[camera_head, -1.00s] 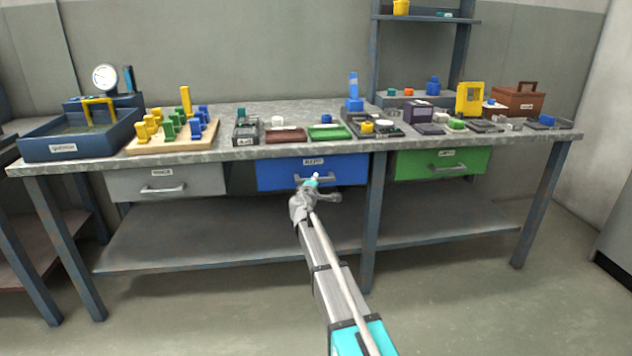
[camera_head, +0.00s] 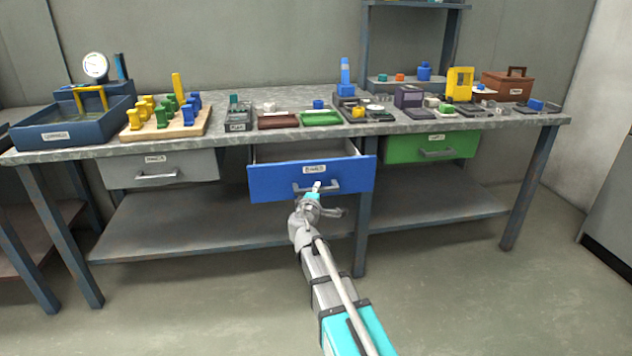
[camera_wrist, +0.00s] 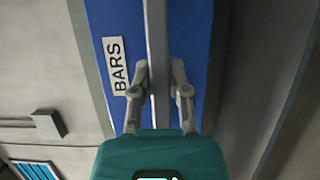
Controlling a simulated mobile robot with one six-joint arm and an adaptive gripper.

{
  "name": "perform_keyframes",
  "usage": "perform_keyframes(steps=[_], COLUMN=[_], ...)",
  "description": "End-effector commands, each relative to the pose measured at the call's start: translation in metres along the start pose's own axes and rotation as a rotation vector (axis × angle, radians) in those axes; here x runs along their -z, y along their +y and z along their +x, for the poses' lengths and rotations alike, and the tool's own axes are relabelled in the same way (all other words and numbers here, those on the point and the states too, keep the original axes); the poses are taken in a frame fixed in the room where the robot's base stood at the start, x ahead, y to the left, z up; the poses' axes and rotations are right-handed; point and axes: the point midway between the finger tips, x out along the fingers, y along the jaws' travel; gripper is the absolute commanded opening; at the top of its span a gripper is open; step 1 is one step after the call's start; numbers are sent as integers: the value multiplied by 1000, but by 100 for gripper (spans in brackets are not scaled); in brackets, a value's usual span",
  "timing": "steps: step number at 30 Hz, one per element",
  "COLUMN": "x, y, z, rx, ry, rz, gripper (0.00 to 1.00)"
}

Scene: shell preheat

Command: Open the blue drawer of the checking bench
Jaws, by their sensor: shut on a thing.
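The blue drawer (camera_head: 280,186) of the checking bench (camera_head: 225,139) is partly pulled out in the head view, with a strip of its inside showing above the front. Its label reads "BARS" in the wrist view, where the blue front (camera_wrist: 191,35) fills the middle. My gripper (camera_head: 315,189) is at the drawer's grey bar handle (camera_head: 333,185). In the wrist view my gripper (camera_wrist: 159,75) has one finger on each side of the handle (camera_wrist: 157,30) and is shut on it.
A grey drawer (camera_head: 195,167) to the left and a green drawer (camera_head: 400,150) to the right are shut. Trays, coloured blocks and a blue bin (camera_head: 60,134) stand on the bench top. A lower shelf (camera_head: 180,225) runs beneath. The floor in front is clear.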

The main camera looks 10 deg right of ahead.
Motion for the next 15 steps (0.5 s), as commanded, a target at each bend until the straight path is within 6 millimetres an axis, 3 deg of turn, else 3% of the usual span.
perform_keyframes(steps=[1, 6, 15], x=[-8, -18, -23], y=[0, 0, 0], z=[-15, -40, -54], rx=[0, 0, 0], ry=[-5, -4, -3], rz=[1, 0, 0], gripper=[0, 0, 0])
